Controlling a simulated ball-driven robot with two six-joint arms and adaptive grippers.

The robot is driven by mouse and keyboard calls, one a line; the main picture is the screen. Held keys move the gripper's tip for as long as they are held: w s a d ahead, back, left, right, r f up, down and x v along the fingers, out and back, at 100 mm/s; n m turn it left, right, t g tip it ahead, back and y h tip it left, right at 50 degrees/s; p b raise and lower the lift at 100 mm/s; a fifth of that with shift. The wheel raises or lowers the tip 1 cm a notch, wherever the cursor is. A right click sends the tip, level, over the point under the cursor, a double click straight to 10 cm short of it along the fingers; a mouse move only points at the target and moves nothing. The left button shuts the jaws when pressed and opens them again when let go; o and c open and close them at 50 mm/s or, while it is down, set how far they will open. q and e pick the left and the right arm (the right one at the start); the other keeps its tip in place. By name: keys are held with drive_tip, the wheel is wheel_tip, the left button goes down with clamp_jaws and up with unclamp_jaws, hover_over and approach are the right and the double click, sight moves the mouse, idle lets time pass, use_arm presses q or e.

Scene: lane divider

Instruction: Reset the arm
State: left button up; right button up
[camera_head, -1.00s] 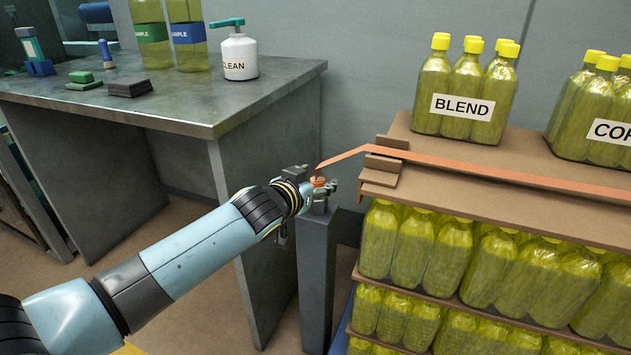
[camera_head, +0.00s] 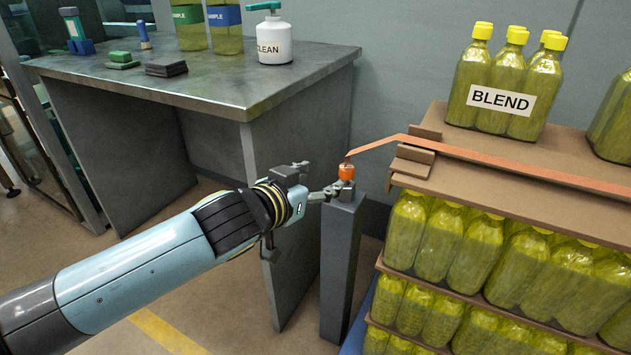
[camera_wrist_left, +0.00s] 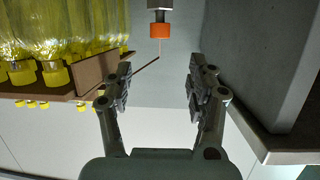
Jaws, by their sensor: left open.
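My left gripper (camera_head: 325,194) reaches in from the left and is open, just left of a small orange knob (camera_head: 346,172) on top of a dark grey post (camera_head: 340,262). In the left wrist view the two fingers (camera_wrist_left: 157,92) stand apart with nothing between them. The orange knob (camera_wrist_left: 160,30) shows beyond the fingertips there, apart from them. An orange strip (camera_head: 480,163) runs from the knob across the shelf. My right gripper is in neither view.
A brown shelf stack (camera_head: 590,199) with several yellow-green bottles stands at right, the BLEND bottles (camera_head: 497,85) on top. A metal table (camera_head: 215,82) at left holds a white CLEAN pump bottle (camera_head: 275,38), sample bottles and small blocks. Open floor lies below the table.

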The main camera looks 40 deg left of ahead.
use_arm(q)
drive_tip(key=shift+s+r, duration=0.1)
drive_tip(key=shift+s, duration=0.05)
idle(0.4)
drive_tip(key=s+f+g+p, duration=0.1)
drive_tip(key=s+f+g, duration=0.2)
drive_tip(key=s+f, duration=0.5)
drive_tip(key=s+f+g, duration=0.2)
drive_tip(key=s+f, duration=0.2)
drive_tip(key=f, duration=0.7)
drive_tip(key=s+f+g+p, duration=0.1)
drive_tip(key=s+f+g, duration=0.2)
drive_tip(key=s+f, duration=0.5)
drive_tip(key=s+d+f+g, duration=0.1)
drive_tip(key=s+f, duration=0.3)
drive_tip(key=s, duration=0.4)
drive_tip(key=s+d+f+m+g, duration=0.1)
drive_tip(key=s+f+g, duration=0.2)
drive_tip(key=s, duration=0.6)
drive_tip(key=s+d+f+m+g+h, duration=0.1)
drive_tip(key=s+f+g, duration=0.1)
drive_tip(key=s+f, duration=0.5)
drive_tip(key=shift+s, duration=0.95)
